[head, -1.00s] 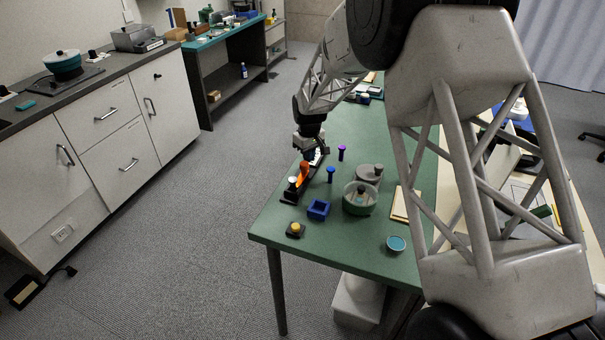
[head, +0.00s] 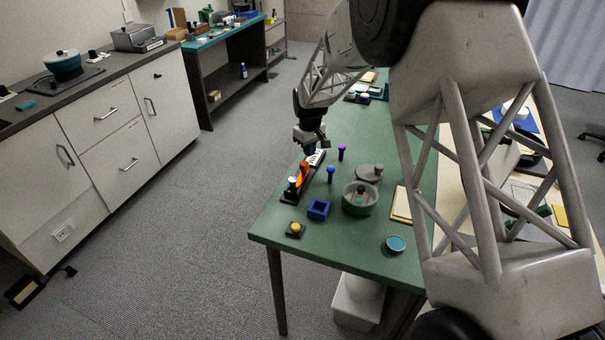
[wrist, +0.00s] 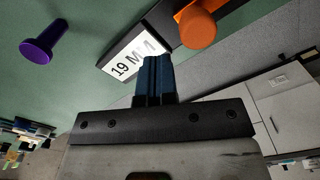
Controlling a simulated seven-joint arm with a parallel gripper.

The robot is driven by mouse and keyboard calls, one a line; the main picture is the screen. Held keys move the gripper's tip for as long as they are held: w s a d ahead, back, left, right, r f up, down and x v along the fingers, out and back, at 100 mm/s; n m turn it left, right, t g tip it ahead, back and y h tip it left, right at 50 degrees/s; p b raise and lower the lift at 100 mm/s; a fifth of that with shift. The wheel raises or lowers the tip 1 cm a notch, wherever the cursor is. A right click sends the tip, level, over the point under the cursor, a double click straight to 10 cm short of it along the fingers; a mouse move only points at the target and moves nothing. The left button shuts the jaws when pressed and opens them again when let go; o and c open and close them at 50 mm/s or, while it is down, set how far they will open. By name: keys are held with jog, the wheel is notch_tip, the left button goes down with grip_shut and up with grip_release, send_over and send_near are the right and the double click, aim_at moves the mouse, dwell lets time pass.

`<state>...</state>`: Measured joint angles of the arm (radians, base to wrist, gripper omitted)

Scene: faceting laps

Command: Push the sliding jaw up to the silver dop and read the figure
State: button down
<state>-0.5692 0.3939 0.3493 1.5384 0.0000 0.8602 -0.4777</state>
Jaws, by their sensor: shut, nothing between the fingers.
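The orange sliding jaw (head: 304,171) stands on a dark gauge bar (head: 289,199) near the table's left edge. The silver dop (head: 292,181) is at the bar's near end, close to the jaw; I cannot tell whether they touch. The jaw's orange knob (wrist: 197,27) also shows in the wrist view.
A purple dop (head: 341,152) and a blue dop (head: 331,174) stand right of the bar.

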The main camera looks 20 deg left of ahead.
jog(key=shift+r, duration=2.5)
jog(key=shift+d+r, duration=0.1)
jog(key=s+d+r+m, duration=0.2)
jog(key=s+d+r, duration=0.4)
jog(key=d, duration=0.4)
jog(key=s+d+r+m+t, duration=0.1)
jog(key=s+d+r+m, duration=0.1)
jog(key=s+d+r, duration=0.65)
jog(key=s+d+r+m, duration=0.2)
jog(key=d+r, duration=0.3)
jog(key=d, duration=0.7)
jog(key=s+d+m, duration=0.2)
jog(key=s+d, duration=0.4)
jog(key=s, duration=0.4)
jog(key=s+d+m+t, duration=0.1)
jog(key=s+d+m, duration=0.1)
jog(key=s+d, duration=0.4)
jog(key=s+d+f+m, duration=0.1)
jog(key=s+d, duration=0.5)
jog(key=s, duration=0.7)
jog(key=shift+s+m+t, duration=0.3)
jog(key=shift+s+m, duration=0.05)
jog(key=shift+m, duration=0.25)
jog(key=shift+d+f, duration=0.1)
